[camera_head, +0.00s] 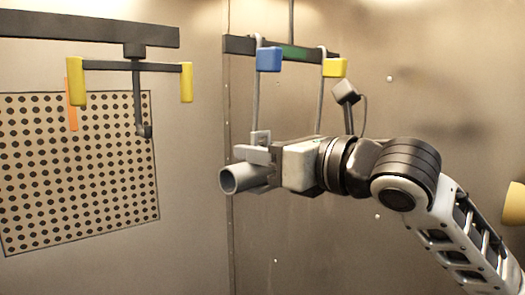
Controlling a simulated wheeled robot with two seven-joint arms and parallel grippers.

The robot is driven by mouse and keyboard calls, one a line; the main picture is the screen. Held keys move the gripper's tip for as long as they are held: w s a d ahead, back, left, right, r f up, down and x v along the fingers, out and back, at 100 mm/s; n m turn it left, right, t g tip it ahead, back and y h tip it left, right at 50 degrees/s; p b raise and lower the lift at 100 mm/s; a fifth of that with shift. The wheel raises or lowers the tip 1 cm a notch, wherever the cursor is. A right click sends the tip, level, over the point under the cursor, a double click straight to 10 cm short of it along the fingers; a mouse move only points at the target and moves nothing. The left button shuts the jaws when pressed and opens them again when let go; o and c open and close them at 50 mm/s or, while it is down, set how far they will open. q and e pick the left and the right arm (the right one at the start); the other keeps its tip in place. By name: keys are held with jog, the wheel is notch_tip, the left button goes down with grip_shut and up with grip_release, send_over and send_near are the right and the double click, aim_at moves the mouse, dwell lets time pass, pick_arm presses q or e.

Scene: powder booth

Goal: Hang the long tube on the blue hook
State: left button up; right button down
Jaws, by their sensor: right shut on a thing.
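A grey hollow tube (236,180) points its open end toward the lower left; the rest of its length is hidden behind my gripper, so I cannot tell how long it is. My right gripper (260,165) is shut on the tube. The blue hook (268,59) is a blue block with a grey rod on the hanging bar, above the gripper. Its rod runs down to just above the gripper fingers. The rod's lower end is partly hidden, and I cannot tell whether it touches the tube. My left gripper is not in view.
A yellow hook (334,67) hangs on the same dark bar (299,52), right of the blue one. A second rack with yellow ends (77,87) hangs at the left, before a perforated panel (100,205). The lower middle is free.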

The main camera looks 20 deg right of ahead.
jog(key=shift+f, duration=0.1)
jog(key=shift+f, duration=0.45)
dwell(0.5)
jog(key=c, duration=0.9)
grip_release()
jog(key=shift+f, duration=0.1)
